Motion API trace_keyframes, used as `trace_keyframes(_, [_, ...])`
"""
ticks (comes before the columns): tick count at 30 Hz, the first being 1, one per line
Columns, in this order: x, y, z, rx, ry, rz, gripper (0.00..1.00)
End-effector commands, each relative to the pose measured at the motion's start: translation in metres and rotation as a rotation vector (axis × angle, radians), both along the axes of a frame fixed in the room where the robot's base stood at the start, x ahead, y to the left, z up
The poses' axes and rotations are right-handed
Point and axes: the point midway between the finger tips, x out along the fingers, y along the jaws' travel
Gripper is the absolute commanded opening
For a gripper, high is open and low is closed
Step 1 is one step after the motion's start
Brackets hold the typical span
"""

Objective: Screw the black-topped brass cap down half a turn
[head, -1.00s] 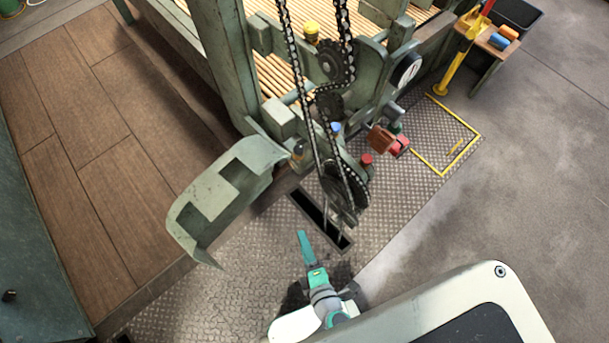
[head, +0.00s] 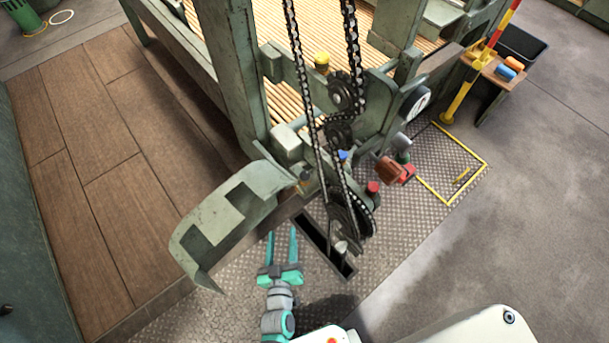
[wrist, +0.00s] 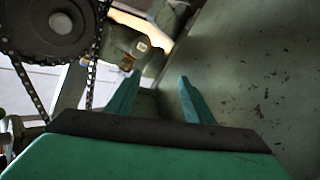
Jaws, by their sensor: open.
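My gripper (head: 282,234) is in the lower middle of the head view, its two teal fingers apart and empty, pointing toward the machine. In the wrist view, the fingers of my gripper (wrist: 158,82) are spread with nothing between them. A small dark-topped, brass-coloured piece (head: 305,182) sits by the machine frame beside the bent green guard; it seems to be the brass cap, but is too small to be sure. It is beyond the fingertips and apart from them. In the wrist view, a small brass-coloured bit shows under a green block, partly unclear.
The bent green guard (head: 225,215) stands left of my gripper. Chains and sprockets (head: 345,225) hang to the right, above a dark floor slot (head: 318,240). Yellow (head: 322,59), blue (head: 342,155) and red (head: 373,187) caps are on the machine. Open floor lies at right.

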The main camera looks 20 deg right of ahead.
Motion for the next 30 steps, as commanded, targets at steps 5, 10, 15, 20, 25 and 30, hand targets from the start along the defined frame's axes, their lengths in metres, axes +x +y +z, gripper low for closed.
trace_keyframes(5, [0.036, -0.033, 0.014, 0.124, -0.14, -0.111, 0.48])
trace_keyframes(10, [0.06, -0.063, 0.027, 0.211, -0.256, -0.182, 0.48])
trace_keyframes(15, [0.07, -0.085, 0.035, 0.251, -0.322, -0.222, 0.48])
trace_keyframes(20, [0.076, -0.092, 0.037, 0.262, -0.338, -0.228, 0.48])
trace_keyframes(25, [0.095, -0.099, 0.037, 0.261, -0.336, -0.22, 0.48])
trace_keyframes(30, [0.122, -0.112, 0.037, 0.26, -0.334, -0.216, 0.48])
